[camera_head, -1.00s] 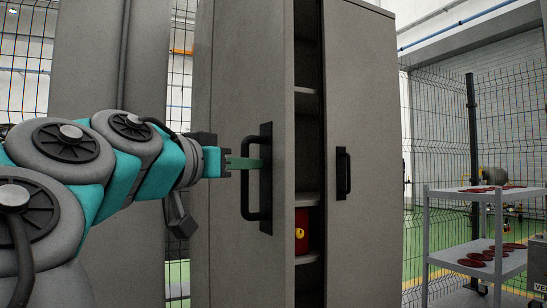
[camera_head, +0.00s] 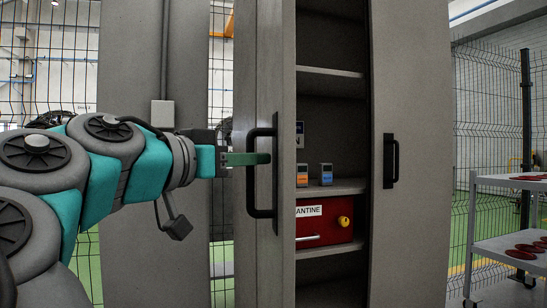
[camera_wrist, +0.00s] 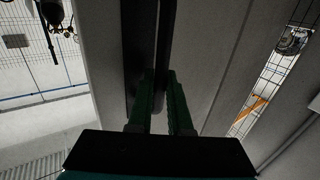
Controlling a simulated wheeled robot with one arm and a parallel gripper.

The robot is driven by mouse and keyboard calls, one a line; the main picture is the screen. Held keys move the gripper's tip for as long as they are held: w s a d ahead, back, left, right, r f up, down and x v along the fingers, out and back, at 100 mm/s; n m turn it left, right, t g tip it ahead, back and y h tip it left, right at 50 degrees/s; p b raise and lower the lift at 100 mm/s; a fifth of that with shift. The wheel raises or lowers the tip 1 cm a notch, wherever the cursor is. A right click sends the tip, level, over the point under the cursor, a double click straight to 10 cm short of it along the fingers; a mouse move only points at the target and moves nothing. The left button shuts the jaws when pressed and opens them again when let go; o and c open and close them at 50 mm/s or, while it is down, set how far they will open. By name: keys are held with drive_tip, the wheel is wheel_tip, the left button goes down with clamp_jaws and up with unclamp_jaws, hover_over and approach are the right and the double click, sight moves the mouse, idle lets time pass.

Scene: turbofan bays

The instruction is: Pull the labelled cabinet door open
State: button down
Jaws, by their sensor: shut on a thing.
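The grey cabinet's left door (camera_head: 268,90) stands partly open, and shelves show in the gap between it and the right door (camera_head: 411,120). The left door has a black bar handle (camera_head: 252,196). My gripper (camera_head: 262,159) is shut on this handle at about its middle. In the wrist view the green fingers (camera_wrist: 160,95) lie on either side of the dark handle bar (camera_wrist: 164,60). The right door has its own black handle (camera_head: 391,161) and looks closed. No label shows on the outside of either door.
Inside the cabinet are a red box (camera_head: 324,222) with a sign ending in "ANTINE", and two small devices (camera_head: 326,174) on a shelf. A grey trolley (camera_head: 508,247) with dark red discs stands at the right. Wire mesh fencing (camera_head: 487,150) runs behind.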

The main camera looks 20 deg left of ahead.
drive_tip(key=shift+f, duration=0.2)
drive_tip(key=c, duration=0.8)
unclamp_jaws()
drive_tip(key=shift+r, duration=0.1)
drive_tip(key=shift+c, duration=0.2)
drive_tip(key=shift+s+a, duration=0.1)
drive_tip(key=shift+s, duration=0.05)
drive_tip(key=v, duration=0.7)
drive_tip(key=shift+s+p, duration=0.25)
drive_tip(key=shift+p, duration=0.1)
